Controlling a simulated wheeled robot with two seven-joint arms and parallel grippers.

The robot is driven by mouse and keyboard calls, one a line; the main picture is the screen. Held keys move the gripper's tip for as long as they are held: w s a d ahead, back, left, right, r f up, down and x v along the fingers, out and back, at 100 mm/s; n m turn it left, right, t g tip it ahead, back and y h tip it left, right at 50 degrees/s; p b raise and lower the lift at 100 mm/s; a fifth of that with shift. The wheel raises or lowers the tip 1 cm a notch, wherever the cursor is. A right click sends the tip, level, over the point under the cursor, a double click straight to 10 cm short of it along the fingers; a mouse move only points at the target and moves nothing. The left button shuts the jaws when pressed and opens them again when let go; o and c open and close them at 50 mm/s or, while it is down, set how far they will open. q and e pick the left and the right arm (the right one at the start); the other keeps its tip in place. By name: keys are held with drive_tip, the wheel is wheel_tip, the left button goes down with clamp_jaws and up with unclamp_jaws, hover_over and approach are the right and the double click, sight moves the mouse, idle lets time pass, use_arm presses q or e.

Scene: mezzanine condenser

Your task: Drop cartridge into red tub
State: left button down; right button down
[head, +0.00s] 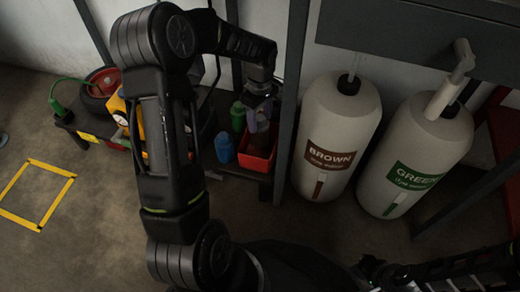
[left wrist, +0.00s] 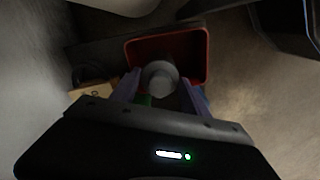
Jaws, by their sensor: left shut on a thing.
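The red tub (head: 256,160) stands on a low dark shelf in the middle of the head view. It also shows in the left wrist view (left wrist: 207,60), with its rim around a dark inside. My left gripper (head: 262,112) points down over the tub. In the left wrist view its purple fingers (left wrist: 160,88) are shut on the cartridge (left wrist: 160,76), a grey round-ended piece. The cartridge (head: 260,132) looks dark in the head view, at or above the tub's opening; its exact height I cannot tell. My right gripper is not clearly in view.
A blue bottle (head: 224,148) and a green bottle (head: 238,117) stand left of the tub. Yellow tape (head: 38,190) marks the open floor at left.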

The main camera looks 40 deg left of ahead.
use_arm(q)
drive_tip(key=shift+c, duration=2.3)
unclamp_jaws()
wheel_tip(320, 180, up, 8)
drive_tip(key=p, duration=0.3)
drive_tip(key=shift+p, duration=0.4)
drive_tip(key=shift+f, duration=0.1)
